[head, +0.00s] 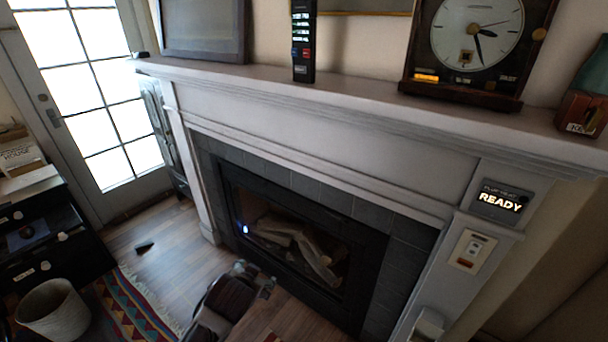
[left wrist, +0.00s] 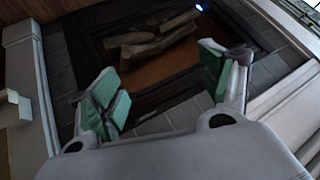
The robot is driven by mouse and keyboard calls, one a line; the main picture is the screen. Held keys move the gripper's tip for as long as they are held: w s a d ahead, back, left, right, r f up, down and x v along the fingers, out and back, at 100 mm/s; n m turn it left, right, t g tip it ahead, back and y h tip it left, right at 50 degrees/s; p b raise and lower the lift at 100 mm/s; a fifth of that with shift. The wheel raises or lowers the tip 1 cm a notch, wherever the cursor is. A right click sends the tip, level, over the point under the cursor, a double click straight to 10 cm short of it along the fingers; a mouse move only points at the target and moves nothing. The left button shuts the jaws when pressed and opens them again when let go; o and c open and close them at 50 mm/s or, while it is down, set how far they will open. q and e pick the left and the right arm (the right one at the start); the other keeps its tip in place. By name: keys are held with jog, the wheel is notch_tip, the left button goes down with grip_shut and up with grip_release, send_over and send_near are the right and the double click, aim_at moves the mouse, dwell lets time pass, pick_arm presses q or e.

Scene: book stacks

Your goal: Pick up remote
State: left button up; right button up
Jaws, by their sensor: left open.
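The remote (head: 303,42) is a tall black handset with lit labels and red and blue buttons. It stands upright on the white mantel shelf (head: 350,92), against the wall, and its top is cut off by the picture edge. My left gripper (head: 256,283) is low in front of the fireplace, well below the mantel and apart from the remote. In the left wrist view my left gripper (left wrist: 165,88) is open and empty, with green pads facing the fireplace. The remote is not in the left wrist view. My right gripper is in neither view.
A dark clock (head: 462,90) stands on the mantel right of the remote, with a framed picture (head: 203,30) to its left. A small box (head: 582,115) is at the far right. The fireplace (head: 290,240) is below. A basket (head: 52,310) and cabinet (head: 45,240) stand left.

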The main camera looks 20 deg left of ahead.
pick_arm(q)
jog(key=w+a+r+m+t+y, duration=0.15)
jog(key=w+r+t, duration=0.25)
jog(key=r, duration=0.7)
jog(key=w+r+m+t, duration=0.2)
jog(key=w+r+t, duration=0.25)
jog(key=r, duration=0.55)
jog(key=w+r+m+t+y, duration=0.1)
jog(key=w+r+t, duration=0.35)
jog(key=r, duration=0.65)
jog(key=s+d+r+m+g+h, duration=0.25)
jog(key=d+r+m+h, duration=0.45)
jog(key=r+m+h, duration=0.65)
jog(key=s+d+r+m+g+h, duration=0.1)
jog(key=d+r+m+g+h, duration=0.2)
jog(key=d+r+m+h, duration=1.1)
jog(key=w+a+f+m+y, duration=0.1)
jog(key=w+a+m+y, duration=0.2)
jog(key=a+y, duration=0.5)
jog(key=w+a+f+m+t+y, duration=0.1)
jog(key=w+a+f+m+y, duration=0.1)
jog(key=a+y, duration=0.6)
jog(key=shift+w+a+f+m, duration=0.2)
jog(key=shift+w+a+m, duration=0.2)
jog(key=shift+w+a, duration=0.55)
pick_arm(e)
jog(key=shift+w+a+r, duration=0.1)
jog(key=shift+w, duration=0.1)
